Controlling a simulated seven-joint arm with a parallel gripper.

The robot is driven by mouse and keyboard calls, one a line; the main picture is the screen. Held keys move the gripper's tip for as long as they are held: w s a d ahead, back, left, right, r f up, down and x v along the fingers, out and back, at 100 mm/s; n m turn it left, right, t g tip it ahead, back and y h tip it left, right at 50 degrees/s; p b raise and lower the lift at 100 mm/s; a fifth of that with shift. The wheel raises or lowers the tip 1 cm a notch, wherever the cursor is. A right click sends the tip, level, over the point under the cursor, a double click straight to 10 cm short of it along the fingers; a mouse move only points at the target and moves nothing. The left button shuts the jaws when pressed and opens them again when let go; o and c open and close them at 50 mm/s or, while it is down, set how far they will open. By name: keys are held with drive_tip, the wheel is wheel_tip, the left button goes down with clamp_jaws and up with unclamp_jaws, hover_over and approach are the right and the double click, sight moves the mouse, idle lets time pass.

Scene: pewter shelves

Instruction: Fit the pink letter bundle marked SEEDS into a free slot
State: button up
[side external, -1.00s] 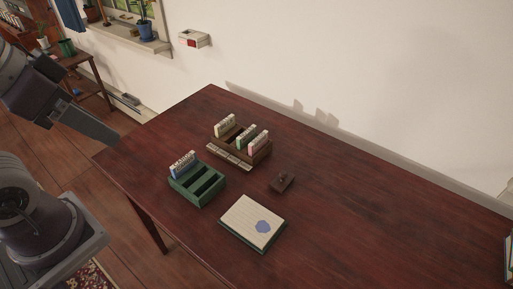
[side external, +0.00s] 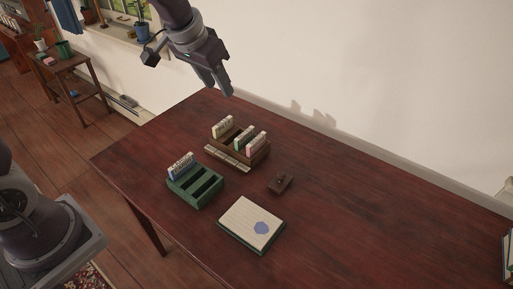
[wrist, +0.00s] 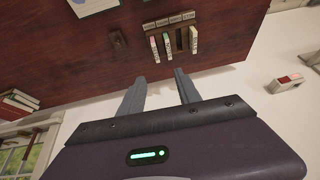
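The pink letter bundle (side external: 257,142) stands upright in the right-hand slot of the brown rack (side external: 262,155); its lettering is too small to read. It also shows in the wrist view (wrist: 153,46). A green bundle (side external: 243,136) stands beside it and a white bundle (side external: 222,127) at the left, with an empty slot between those two. The green rack (side external: 197,203) holds a blue bundle (side external: 181,165) and has two empty slots. My gripper (side external: 221,92) is above the table's far edge, behind and above the brown rack. Its fingers (wrist: 160,91) are apart with nothing between them.
A small dark wooden block with a knob (side external: 280,183) lies right of the racks. A pad with a blue patch (side external: 251,224) lies in front. The white wall (side external: 350,80) rises behind the table. The table's right side is mostly clear.

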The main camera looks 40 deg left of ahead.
approach(256, 139)
drive_tip(key=x, duration=1)
drive_tip(key=shift+w+f, duration=0.1)
drive_tip(key=shift+w, duration=0.05)
drive_tip(key=shift+f+g, duration=0.25)
drive_tip(key=shift+g, duration=0.05)
clamp_jaws()
